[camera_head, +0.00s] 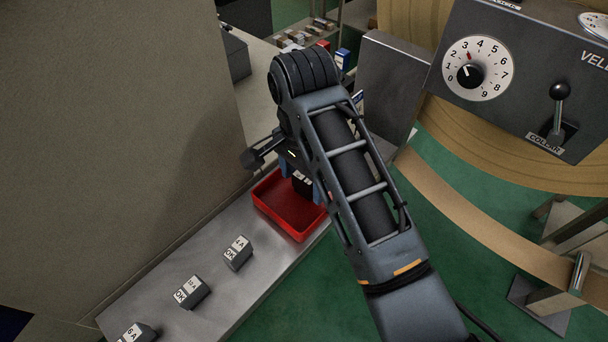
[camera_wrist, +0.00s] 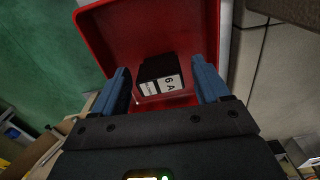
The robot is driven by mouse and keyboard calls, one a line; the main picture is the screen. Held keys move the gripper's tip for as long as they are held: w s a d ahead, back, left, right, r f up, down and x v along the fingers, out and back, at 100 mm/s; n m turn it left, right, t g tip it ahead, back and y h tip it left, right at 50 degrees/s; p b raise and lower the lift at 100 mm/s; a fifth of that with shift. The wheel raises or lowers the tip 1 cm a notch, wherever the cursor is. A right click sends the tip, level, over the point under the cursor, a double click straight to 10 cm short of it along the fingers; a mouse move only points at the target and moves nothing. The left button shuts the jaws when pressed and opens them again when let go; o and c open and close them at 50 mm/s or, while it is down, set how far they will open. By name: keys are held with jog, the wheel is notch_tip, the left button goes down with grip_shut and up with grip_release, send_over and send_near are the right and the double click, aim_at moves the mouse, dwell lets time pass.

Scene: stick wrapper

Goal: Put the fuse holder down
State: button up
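A black fuse holder (camera_wrist: 158,72) with a white "6 A" label is in the red tray, between my gripper's blue fingers in the wrist view. My gripper (camera_wrist: 160,88) reaches into the tray with its fingers apart, one on each side of the fuse holder, and narrow gaps seem to show beside it. In the head view my gripper (camera_head: 302,180) is over the red tray (camera_head: 290,225), partly hidden by my arm, with the dark fuse holder (camera_head: 301,187) between the fingers. I cannot tell whether it rests on the tray floor.
Several grey fuse holders with white labels stand in a row on the metal bench (camera_head: 215,265), one near the tray (camera_head: 238,253). A tan wall (camera_head: 110,130) borders the bench at left. A control box with a dial (camera_head: 478,68) stands at the upper right.

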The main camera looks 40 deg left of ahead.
aim_at(304, 178)
notch_tip(304, 178, up, 10)
jog(key=p, duration=0.5)
jog(key=shift+r+p, duration=0.1)
jog(key=shift+p, duration=0.2)
jog(key=shift+r, duration=0.95)
